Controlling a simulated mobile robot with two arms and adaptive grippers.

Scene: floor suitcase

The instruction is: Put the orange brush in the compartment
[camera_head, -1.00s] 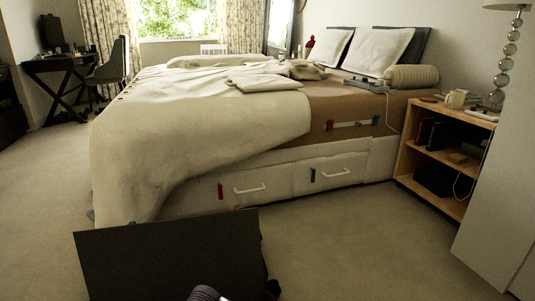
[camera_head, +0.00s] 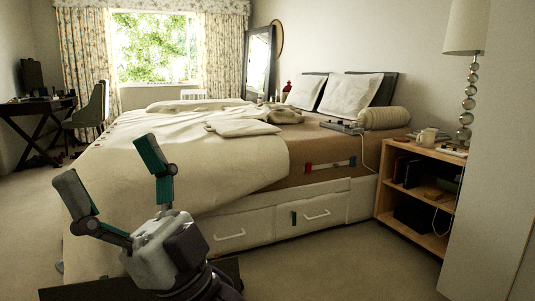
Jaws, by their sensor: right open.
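My right gripper (camera_head: 106,168) is raised in the lower left, in front of the bed. Its two fingers are spread wide with nothing between them. A flat dark panel (camera_head: 75,293), which may be part of the suitcase, shows at the bottom edge, partly behind my right arm. Its inside and any compartment in it cannot be seen. I cannot make out an orange brush in this view. My left gripper is not in view.
The bed (camera_head: 200,165) fills the middle, with two closed drawers under it; one white handle (camera_head: 317,214) is clear. A wooden nightstand (camera_head: 384,200) and a white panel (camera_head: 490,200) stand at the right. The carpet (camera_head: 340,265) before the drawers is clear.

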